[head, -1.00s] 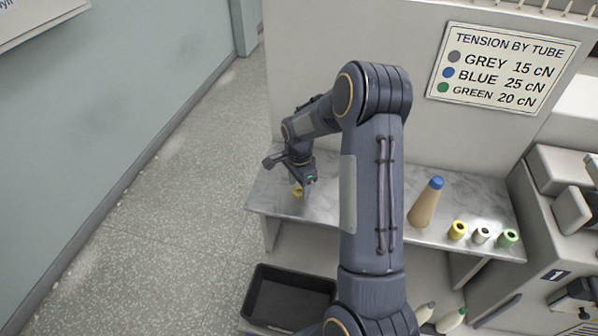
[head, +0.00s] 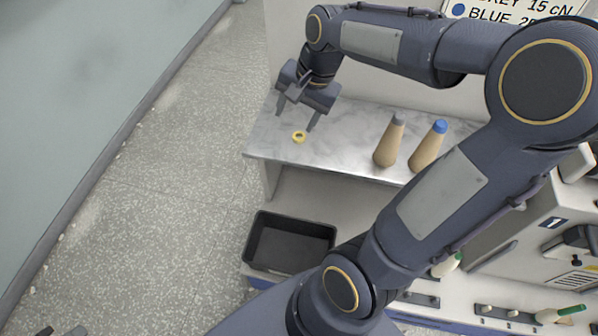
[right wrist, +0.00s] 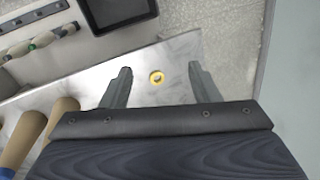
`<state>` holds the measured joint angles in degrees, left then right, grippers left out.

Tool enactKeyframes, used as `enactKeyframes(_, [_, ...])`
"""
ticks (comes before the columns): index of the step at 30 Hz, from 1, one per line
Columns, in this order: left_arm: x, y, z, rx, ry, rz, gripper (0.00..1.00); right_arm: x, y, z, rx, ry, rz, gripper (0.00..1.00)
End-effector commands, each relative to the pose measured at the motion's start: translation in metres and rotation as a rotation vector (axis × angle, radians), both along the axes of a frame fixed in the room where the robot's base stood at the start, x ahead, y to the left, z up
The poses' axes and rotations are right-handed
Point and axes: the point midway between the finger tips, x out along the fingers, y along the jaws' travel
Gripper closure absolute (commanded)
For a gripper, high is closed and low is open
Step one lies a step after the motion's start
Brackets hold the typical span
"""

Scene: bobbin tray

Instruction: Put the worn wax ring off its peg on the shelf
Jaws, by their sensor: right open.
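The worn wax ring (head: 299,137) is a small yellow ring with a hole. It lies flat on the left part of the grey marbled shelf (head: 345,140), off any peg. It also shows in the right wrist view (right wrist: 157,77). My right gripper (head: 297,117) is open and empty, just above and behind the ring. In the right wrist view its fingers (right wrist: 161,70) stand wide apart, with the ring seen between them and not touched. My left gripper (head: 62,331) shows only as dark tips at the bottom left edge, mostly cut off.
Two tan cones, one grey-topped (head: 389,142) and one blue-topped (head: 428,146), stand on the shelf right of the ring. A black bin (head: 290,243) is below the shelf. A peg rail (head: 505,315) with bobbins is at the lower right. My right arm hides much of the right side.

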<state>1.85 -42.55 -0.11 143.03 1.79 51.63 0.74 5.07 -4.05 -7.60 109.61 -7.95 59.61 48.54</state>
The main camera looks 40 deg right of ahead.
Motion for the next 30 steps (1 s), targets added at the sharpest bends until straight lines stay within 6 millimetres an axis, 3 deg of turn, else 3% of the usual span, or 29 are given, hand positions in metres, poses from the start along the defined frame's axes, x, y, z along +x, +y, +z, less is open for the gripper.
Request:
enactKeyframes(1, [0.0, 0.0, 0.0, 0.0, 0.0, 0.0, 1.0, -0.026, 0.018, 0.009, -0.003, -0.079, 0.124, 0.44])
enactKeyframes(3, [0.0, 0.0, 0.0, 0.0, 0.0, 0.0, 1.0, -0.057, 0.041, 0.014, -0.022, -0.177, 0.296, 0.44])
enactKeyframes(6, [0.0, 0.0, 0.0, 0.0, 0.0, 0.0, 1.0, -0.094, 0.069, 0.01, -0.067, -0.301, 0.51, 0.44])
enactKeyframes(10, [0.0, 0.0, 0.0, 0.0, 0.0, 0.0, 1.0, -0.126, 0.093, -0.001, -0.131, -0.411, 0.703, 0.44])
enactKeyframes(15, [0.0, 0.0, 0.0, 0.0, 0.0, 0.0, 1.0, -0.141, 0.105, -0.009, -0.175, -0.472, 0.811, 0.44])
enactKeyframes(30, [0.0, 0.0, 0.0, 0.0, 0.0, 0.0, 1.0, -0.142, 0.106, -0.01, -0.177, -0.473, 0.817, 0.44])
